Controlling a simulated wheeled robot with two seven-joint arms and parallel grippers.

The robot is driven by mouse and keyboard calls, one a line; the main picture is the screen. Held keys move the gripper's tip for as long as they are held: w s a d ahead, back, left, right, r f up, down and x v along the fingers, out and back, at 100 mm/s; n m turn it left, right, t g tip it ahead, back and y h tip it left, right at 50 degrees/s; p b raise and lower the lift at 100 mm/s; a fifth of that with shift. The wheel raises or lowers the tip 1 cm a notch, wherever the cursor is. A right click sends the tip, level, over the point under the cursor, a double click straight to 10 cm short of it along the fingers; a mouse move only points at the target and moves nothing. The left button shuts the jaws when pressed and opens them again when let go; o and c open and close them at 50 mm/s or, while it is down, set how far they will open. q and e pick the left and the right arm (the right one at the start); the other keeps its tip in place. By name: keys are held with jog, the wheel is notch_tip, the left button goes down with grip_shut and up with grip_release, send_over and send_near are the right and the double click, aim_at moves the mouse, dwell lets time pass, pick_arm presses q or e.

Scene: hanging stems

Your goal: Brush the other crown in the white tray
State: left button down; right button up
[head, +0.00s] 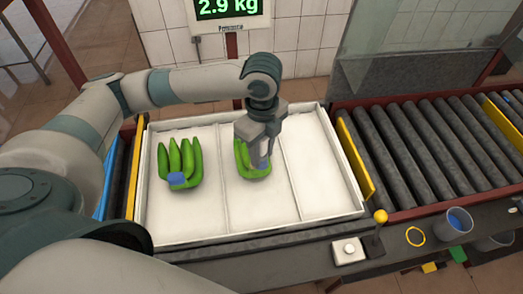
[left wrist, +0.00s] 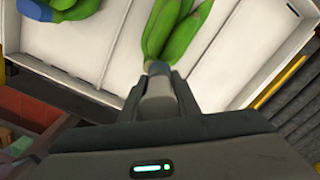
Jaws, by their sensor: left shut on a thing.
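The white tray (head: 300,216) has three compartments. A crown of green bananas (head: 181,155) with a blue end lies in the left compartment; its blue part also shows in the left wrist view (left wrist: 38,10). A second green crown (head: 254,172) lies in the middle compartment. My left gripper (head: 262,150) is over it, shut on a grey brush (left wrist: 157,100) pointing at the crown's near end. Blue shows where the brush tip meets the crown; I cannot tell whether it is on the tip or the crown. The gripper hides part of this crown. My right gripper is not in view.
The right compartment (head: 322,171) is empty. A roller conveyor (head: 420,150) runs to the right behind a yellow bar (head: 356,160). A cup with blue contents (head: 457,221), a yellow-knobbed lever (head: 380,217) and a button box (head: 348,250) are at the front right. A scale display (head: 228,8) reads 2.9 kg.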

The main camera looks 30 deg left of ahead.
pick_arm(q)
jog(key=shift+s+a+p, duration=0.5)
jog(key=shift+s+a, duration=0.2)
jog(key=shift+a, duration=0.1)
dwell(0.4)
jog(key=shift+w+d+p, duration=0.6)
jog(key=shift+w+d, duration=0.1)
jog(key=shift+d, duration=0.15)
jog(key=shift+s+a, duration=0.1)
jog(key=shift+a, duration=0.05)
jog(key=shift+s+a+p, duration=0.5)
jog(key=shift+s+a, duration=0.1)
jog(key=shift+a, duration=0.1)
jog(key=shift+w+d, duration=0.15)
